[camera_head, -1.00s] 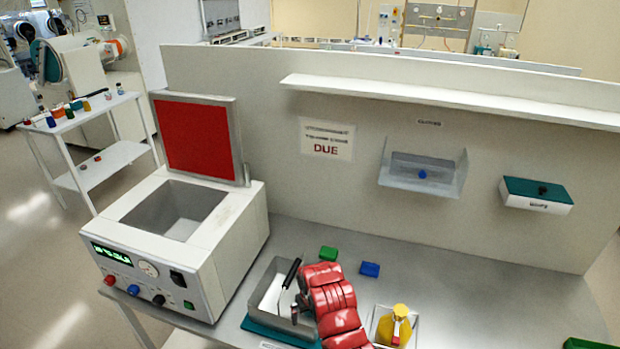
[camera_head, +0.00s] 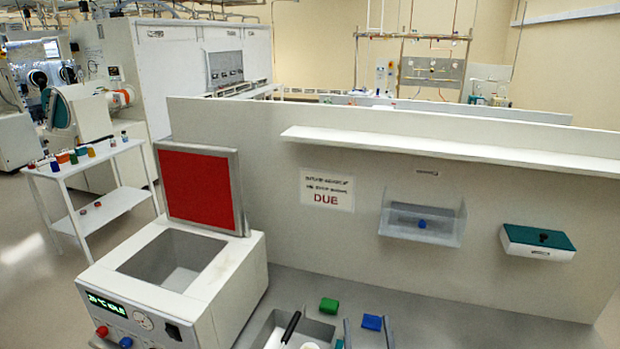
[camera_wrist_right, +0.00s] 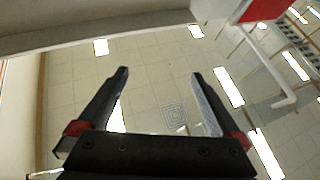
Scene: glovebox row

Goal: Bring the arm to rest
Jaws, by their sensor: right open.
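My right gripper (camera_head: 366,319) shows at the bottom edge of the head view as two upright fingertips, apart. In the right wrist view my right gripper (camera_wrist_right: 160,73) is open, with nothing between its fingers. It points up towards a tiled ceiling (camera_wrist_right: 150,95) with lights. The rest of the right arm is below the head view. My left gripper is not in view.
Left of the fingertips is a grey tray (camera_head: 262,330) with a black-handled tool (camera_head: 291,326). A green block (camera_head: 329,306) and a blue block (camera_head: 372,322) lie close by. The open-lidded machine (camera_head: 245,275) stands left. A panel with a shelf (camera_head: 440,145) rises behind.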

